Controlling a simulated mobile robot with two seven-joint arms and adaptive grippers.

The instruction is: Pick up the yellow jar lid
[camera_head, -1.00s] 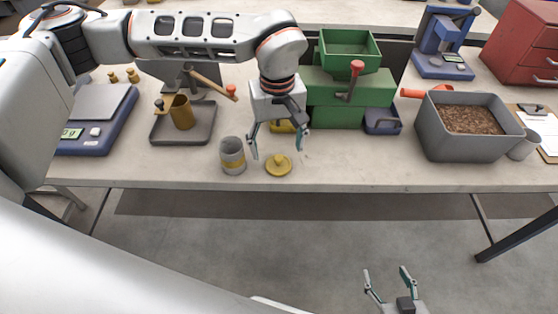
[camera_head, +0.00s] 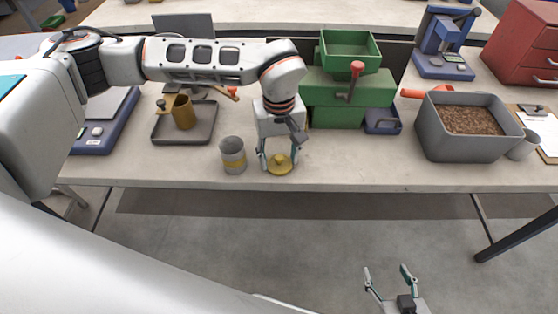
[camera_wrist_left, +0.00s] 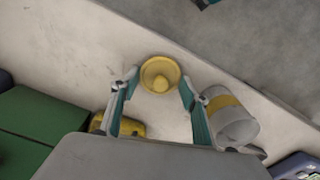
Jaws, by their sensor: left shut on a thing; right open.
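The yellow jar lid (camera_head: 279,165), round with a knob on top, is at the front of the workbench. My left gripper (camera_head: 280,167) reaches down over it, shut on the lid, with a fingertip at each side of the rim. The left wrist view also shows the lid (camera_wrist_left: 160,74) between the two fingertips (camera_wrist_left: 160,76). I cannot tell any gap between the lid and the bench. A grey jar with a yellow band (camera_head: 233,155) stands just left of the lid; it also shows in the wrist view (camera_wrist_left: 232,122). My right gripper (camera_head: 386,270) is open and empty, low in front of the bench.
A grey tray (camera_head: 203,133) with a brown cup stands left of the jar. A blue scale (camera_head: 97,137) is further left. A green machine (camera_head: 350,90) stands behind, and a grey bin of pellets (camera_head: 445,145) is to the right. A yellow object (camera_wrist_left: 130,127) lies behind the gripper.

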